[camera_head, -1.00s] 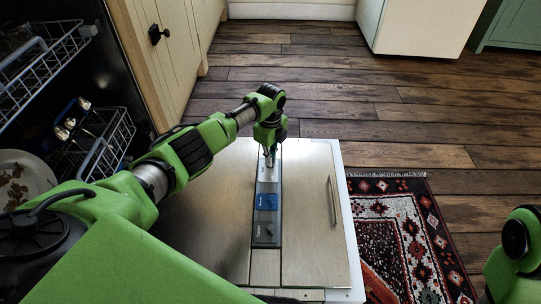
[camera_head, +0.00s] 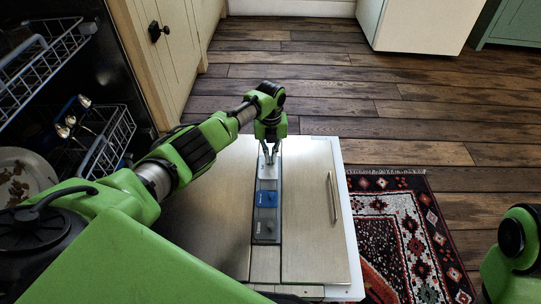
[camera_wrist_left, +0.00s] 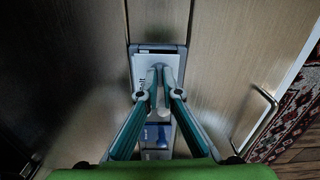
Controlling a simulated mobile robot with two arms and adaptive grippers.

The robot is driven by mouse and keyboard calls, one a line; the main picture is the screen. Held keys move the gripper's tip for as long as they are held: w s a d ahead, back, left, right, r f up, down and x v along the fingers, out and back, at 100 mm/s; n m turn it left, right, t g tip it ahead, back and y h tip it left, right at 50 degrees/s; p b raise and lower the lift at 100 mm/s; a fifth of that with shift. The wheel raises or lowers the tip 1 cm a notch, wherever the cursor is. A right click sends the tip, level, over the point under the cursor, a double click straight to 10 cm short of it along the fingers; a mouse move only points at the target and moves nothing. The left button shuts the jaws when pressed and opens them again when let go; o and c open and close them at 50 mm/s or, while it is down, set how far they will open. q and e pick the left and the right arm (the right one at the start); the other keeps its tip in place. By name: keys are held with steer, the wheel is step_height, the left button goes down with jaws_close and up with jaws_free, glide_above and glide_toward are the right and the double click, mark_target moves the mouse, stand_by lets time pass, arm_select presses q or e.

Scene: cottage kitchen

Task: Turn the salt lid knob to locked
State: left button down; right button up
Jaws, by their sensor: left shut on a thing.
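The long grey dispenser strip (camera_head: 267,212) is set into the open dishwasher door, which lies flat. A white label, partly readable as "salt" (camera_wrist_left: 145,82), shows at its far end in the left wrist view. My left gripper (camera_head: 269,162) points straight down over that end. In the left wrist view its fingertips (camera_wrist_left: 161,72) come close together on the salt lid knob, which they mostly hide. The knob's pointer and lock marks cannot be read. My right gripper is out of view.
A blue lid (camera_head: 267,198) and a grey round knob (camera_head: 267,224) sit nearer on the strip. The door handle (camera_head: 334,197) is to the right. Dish racks (camera_head: 105,145) stand at left. A patterned rug (camera_head: 405,230) lies right of the door.

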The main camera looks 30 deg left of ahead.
arm_select(q)
steer(key=shift+m, duration=0.6)
steer(key=c, duration=2.2)
jaws_free()
steer(key=shift+c, duration=0.2)
step_height(320, 180, up, 12)
